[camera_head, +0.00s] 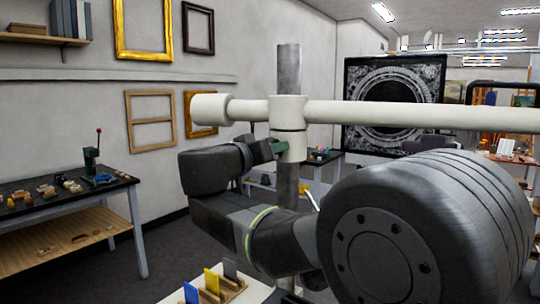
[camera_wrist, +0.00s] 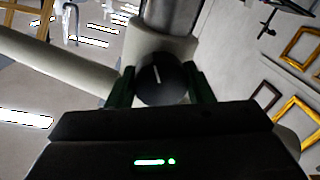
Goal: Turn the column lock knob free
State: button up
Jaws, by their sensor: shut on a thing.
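The column lock knob (camera_wrist: 161,78) is a dark round knob with a white line on its face, in the wrist view. It sits on a cream collar around the grey metal column (camera_head: 289,70). My gripper (camera_wrist: 161,90) has its two green fingers on either side of the knob, shut on it. In the head view my gripper (camera_head: 279,147) reaches the collar (camera_head: 288,112) from the left, and the knob is hidden there. A long cream horizontal arm (camera_head: 400,115) runs through the collar, with a rounded cream end at the left.
A dark workbench (camera_head: 60,195) with small parts and a lever press stands at the left. A white table (camera_head: 215,291) with coloured cards in a wooden rack is at the bottom. Frames (camera_head: 143,28) hang on the wall. A large dark ornate panel (camera_head: 393,85) stands behind.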

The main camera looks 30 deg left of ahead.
dwell(0.5)
jog(key=o, duration=1)
jog(key=shift+c, duration=0.2)
jog(key=s+b, duration=0.2)
jog(key=s, duration=1.2)
jog(key=shift+a+r+b, duration=0.2)
jog(key=shift+a+b, duration=0.1)
jog(key=shift+w, duration=0.1)
